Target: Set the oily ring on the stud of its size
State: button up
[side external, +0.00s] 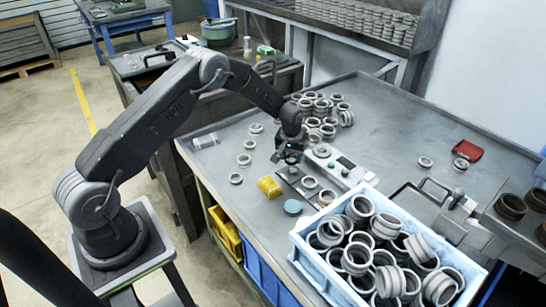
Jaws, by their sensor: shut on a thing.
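My gripper (289,157) is above the bench, just left of a grey device with a display (342,164). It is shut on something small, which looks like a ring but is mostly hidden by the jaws. Below it a dark flat plate (290,174) lies on the bench. Two rings stand near that plate, one ring (310,182) beside the device and another ring (327,197) closer to the crate. Whether either sits on a stud is too small to tell. I cannot make out which ring is oily.
A pale blue crate (311,262) full of rings stands at the front. A yellow block (269,187) and a blue round pad (293,207) lie nearby. Loose rings (244,160) are to the left, a ring pile (322,105) behind.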

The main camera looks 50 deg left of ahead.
aim_at(293, 169)
jog(key=shift+w+d+f, duration=0.15)
jog(key=shift+w+f, duration=0.05)
jog(key=shift+w, duration=0.1)
jog(key=shift+f, duration=2.3)
jog(key=o, duration=1)
jog(key=r, duration=0.4)
jog(key=s+r, duration=0.1)
jog(key=r, duration=0.4)
jog(key=d+r, duration=0.1)
jog(key=r, duration=0.3)
jog(key=shift+s+r, duration=0.3)
jog(key=shift+s, duration=0.1)
